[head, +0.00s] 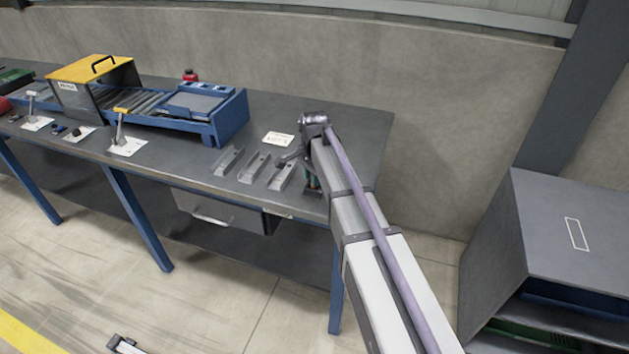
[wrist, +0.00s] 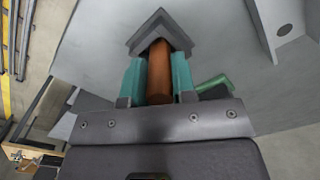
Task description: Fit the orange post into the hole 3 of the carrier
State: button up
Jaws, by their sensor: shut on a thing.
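The orange post (wrist: 160,72) is between the two teal fingers of my gripper (wrist: 157,78) in the wrist view, and the gripper is shut on it. A grey V-shaped piece (wrist: 160,22) lies at the post's far end; I cannot tell whether the two touch. In the head view my gripper (head: 312,180) is low over the right end of the bench, beside the grey channel blocks, mostly hidden by my arm, and the post cannot be made out. I cannot identify the carrier or its hole 3 with certainty in either view.
Several grey channel blocks (head: 254,166) stand on the bench (head: 345,125). A blue conveyor frame (head: 228,118) and a yellow-topped housing (head: 92,69) stand to the left. A small label card (head: 278,139) lies behind the blocks. A green cylinder (wrist: 214,83) shows beside the right finger.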

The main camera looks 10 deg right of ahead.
grip_shut()
notch_tip(320, 180, up, 10)
jog(key=p, duration=1)
jog(key=shift+r, duration=0.2)
